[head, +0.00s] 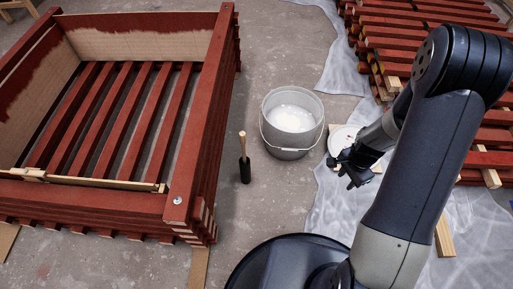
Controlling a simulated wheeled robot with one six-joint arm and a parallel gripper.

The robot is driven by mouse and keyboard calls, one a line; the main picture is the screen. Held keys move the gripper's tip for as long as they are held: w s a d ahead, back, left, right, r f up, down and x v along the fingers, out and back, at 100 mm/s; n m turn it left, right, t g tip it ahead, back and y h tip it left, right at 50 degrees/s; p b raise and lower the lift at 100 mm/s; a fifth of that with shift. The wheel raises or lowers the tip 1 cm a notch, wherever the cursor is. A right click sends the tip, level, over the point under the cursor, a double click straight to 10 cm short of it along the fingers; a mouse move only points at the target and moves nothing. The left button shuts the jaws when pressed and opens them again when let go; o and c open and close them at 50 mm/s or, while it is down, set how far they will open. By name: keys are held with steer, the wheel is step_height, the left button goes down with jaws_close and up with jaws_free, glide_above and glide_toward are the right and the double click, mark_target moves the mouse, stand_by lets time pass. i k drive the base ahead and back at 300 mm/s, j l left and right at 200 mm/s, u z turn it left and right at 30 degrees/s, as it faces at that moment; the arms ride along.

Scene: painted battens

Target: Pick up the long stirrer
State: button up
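A slim upright stick (242,145) with a pale wooden upper end stands in or on a dark cylindrical lower part (245,172), on the floor left of the bucket. It is the only upright stick-like thing in view, but I cannot tell for sure that it is the long stirrer. My gripper (343,174) is to the right of the bucket, clear of the stick, in front of a white round lid or plate. Its dark fingers are small and partly merged with the wrist, so I cannot tell whether they are open. I see nothing held in it.
A grey bucket (290,148) of white paint stands between the stick and my gripper. A large red slatted wooden frame (187,195) fills the left. The white lid (345,139) lies by translucent sheeting (325,222). Red battens (400,45) are stacked at right. Concrete floor around the stick is bare.

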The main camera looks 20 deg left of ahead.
mark_target(243, 139)
steer(key=i+j+u, duration=0.15)
steer(key=i+u, duration=0.25)
steer(key=i, duration=0.5)
steer(key=u, duration=1.25)
